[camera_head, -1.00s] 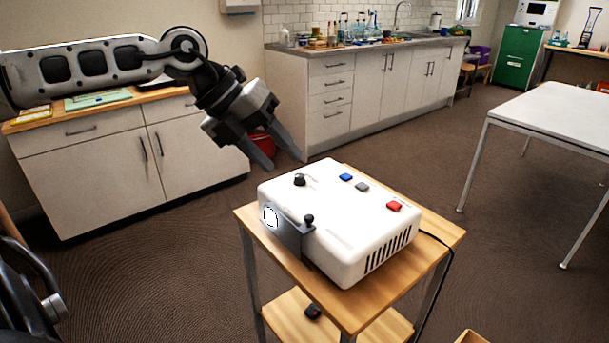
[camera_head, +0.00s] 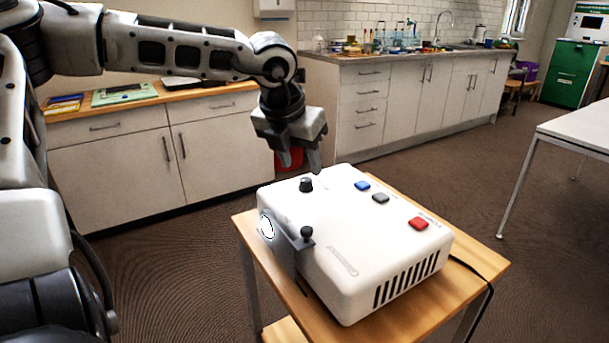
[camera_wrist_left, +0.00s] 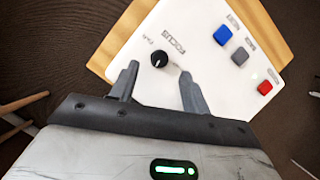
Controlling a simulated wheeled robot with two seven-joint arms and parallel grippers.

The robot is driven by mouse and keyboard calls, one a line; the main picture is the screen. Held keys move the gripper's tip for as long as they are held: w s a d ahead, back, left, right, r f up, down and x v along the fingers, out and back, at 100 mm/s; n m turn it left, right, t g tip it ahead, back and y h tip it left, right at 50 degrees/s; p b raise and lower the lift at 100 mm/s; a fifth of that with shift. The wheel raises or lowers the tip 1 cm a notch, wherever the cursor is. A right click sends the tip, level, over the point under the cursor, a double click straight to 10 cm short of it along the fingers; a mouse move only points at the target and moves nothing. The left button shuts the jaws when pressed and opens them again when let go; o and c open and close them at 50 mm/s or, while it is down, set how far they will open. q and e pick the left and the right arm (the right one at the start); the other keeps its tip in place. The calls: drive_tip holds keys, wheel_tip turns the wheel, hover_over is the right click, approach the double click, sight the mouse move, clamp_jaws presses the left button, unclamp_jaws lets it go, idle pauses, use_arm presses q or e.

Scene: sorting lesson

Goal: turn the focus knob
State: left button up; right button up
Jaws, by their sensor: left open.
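The focus knob (camera_head: 306,184) is a small black round knob on the top of a white box-shaped device (camera_head: 345,235). In the left wrist view the knob (camera_wrist_left: 159,59) sits beside the printed word FOCUS, just beyond and between my fingertips. My left gripper (camera_head: 300,162) is open and points down, just above and behind the knob in the head view. In the left wrist view its two fingers (camera_wrist_left: 160,72) are apart with nothing between them. I cannot tell the exact height gap to the knob. My right gripper is not in view.
Blue (camera_head: 362,185), grey (camera_head: 380,198) and red (camera_head: 418,223) buttons lie along the device's top. A small black-knobbed lever (camera_head: 306,233) stands at its front left. The device rests on a small wooden stand (camera_head: 455,285). A cable runs off its right side.

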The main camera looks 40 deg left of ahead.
sight(306, 179)
use_arm(q)
drive_tip(key=shift+x, duration=2.3)
drive_tip(key=shift+w, duration=0.1)
drive_tip(key=shift+r, duration=0.1)
drive_tip(key=c, duration=1)
drive_tip(key=shift+m+h+b, duration=0.3)
drive_tip(key=shift+m+b, duration=0.35)
drive_tip(key=shift+m, duration=0.05)
drive_tip(key=shift+a+m+h, duration=0.1)
drive_tip(key=shift+m+h, duration=0.2)
drive_tip(key=shift+m, duration=0.5)
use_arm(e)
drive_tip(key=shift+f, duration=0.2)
use_arm(q)
drive_tip(key=o, duration=1)
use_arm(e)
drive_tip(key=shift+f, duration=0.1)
